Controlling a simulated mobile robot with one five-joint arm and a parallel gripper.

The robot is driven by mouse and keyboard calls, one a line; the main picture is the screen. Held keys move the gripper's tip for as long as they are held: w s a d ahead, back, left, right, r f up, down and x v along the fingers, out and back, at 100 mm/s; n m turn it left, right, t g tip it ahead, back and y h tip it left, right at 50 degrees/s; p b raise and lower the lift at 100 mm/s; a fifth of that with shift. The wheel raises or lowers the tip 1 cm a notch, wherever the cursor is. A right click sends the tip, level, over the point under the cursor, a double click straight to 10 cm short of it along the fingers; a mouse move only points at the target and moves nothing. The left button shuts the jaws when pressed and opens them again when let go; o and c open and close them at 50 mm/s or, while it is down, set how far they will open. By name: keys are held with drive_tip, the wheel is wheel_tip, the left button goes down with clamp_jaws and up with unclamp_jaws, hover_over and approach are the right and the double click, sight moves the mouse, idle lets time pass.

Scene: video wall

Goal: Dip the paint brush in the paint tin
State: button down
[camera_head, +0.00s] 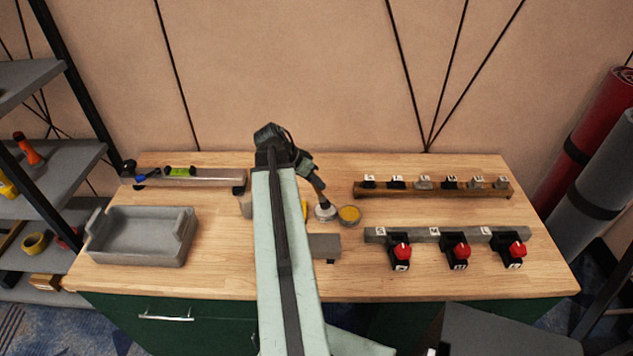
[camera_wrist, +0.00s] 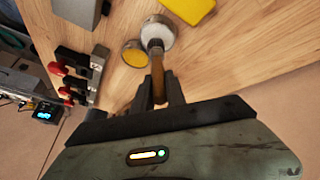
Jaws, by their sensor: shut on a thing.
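My gripper (camera_wrist: 161,92) is shut on the brown handle of the paint brush (camera_wrist: 157,66). The brush's far end meets a pale grey round container (camera_wrist: 166,35); I cannot tell whether its bristles are inside or in front of it. The paint tin (camera_wrist: 134,54), round with a yellow top, stands right beside the grey container. In the head view my gripper (camera_head: 321,198) points down above the grey container (camera_head: 325,213), with the yellow-topped paint tin (camera_head: 349,215) just to its right. The bristles are hidden in both views.
A grey tray (camera_head: 140,250) stands at the left. A rail with red-knobbed clamps (camera_head: 456,238) and a wooden rack (camera_head: 430,190) are on the right. A grey block (camera_head: 325,246) is in front of the containers, and a yellow thing (camera_wrist: 190,8) lies near them.

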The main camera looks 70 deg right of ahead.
drive_tip(key=shift+f+b, duration=0.45)
drive_tip(key=shift+b, duration=0.05)
idle(1.2)
wheel_tip(320, 180, up, 7)
drive_tip(key=p, duration=0.7)
drive_tip(key=shift+r, duration=0.15)
drive_tip(key=shift+s, duration=0.1)
